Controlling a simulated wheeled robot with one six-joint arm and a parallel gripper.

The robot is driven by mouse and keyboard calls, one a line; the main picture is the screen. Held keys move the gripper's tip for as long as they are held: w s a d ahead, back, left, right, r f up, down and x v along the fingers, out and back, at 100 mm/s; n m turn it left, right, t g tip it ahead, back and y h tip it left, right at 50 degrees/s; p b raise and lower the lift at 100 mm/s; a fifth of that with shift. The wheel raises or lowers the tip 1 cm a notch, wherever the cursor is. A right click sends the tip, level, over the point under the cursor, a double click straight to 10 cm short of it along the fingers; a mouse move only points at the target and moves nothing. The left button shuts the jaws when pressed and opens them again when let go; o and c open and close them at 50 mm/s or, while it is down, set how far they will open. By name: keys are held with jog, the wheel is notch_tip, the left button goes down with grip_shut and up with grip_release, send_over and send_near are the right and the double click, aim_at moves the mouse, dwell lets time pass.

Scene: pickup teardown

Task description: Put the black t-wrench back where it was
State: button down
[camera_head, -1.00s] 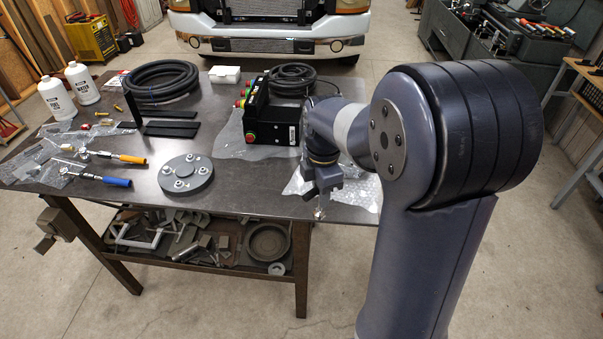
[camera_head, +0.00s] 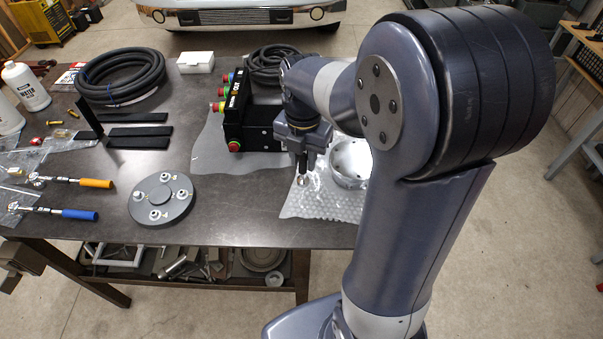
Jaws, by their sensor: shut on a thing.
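My gripper (camera_head: 302,167) points down over the bubble wrap (camera_head: 318,203) at the table's front right. It is shut on a thin, dark, upright thing with a small shiny metal lower end (camera_head: 302,181). I take this to be the black t-wrench, but its upper part and any crossbar are hidden by the jaws and wrist. Its lower end appears just above or on the wrap; I cannot tell which. A white round flanged part (camera_head: 350,160) sits on the wrap just right of the gripper, partly hidden by my arm.
A black control box with colored buttons (camera_head: 262,130) stands close left of my gripper. Left of it are a grey round plate with bolts (camera_head: 161,199), black plates (camera_head: 138,135), and orange (camera_head: 95,183) and blue (camera_head: 79,215) handled tools. A coiled hose (camera_head: 122,80) lies behind. Bare tabletop (camera_head: 235,218) lies in front.

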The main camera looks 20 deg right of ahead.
jog(key=shift+f, duration=2.7)
jog(key=shift+f, duration=0.1)
jog(key=shift+f, duration=0.15)
jog(key=c, duration=1.1)
grip_release()
jog(key=shift+c, duration=0.2)
notch_tip(320, 180, up, 13)
jog(key=shift+f, duration=0.2)
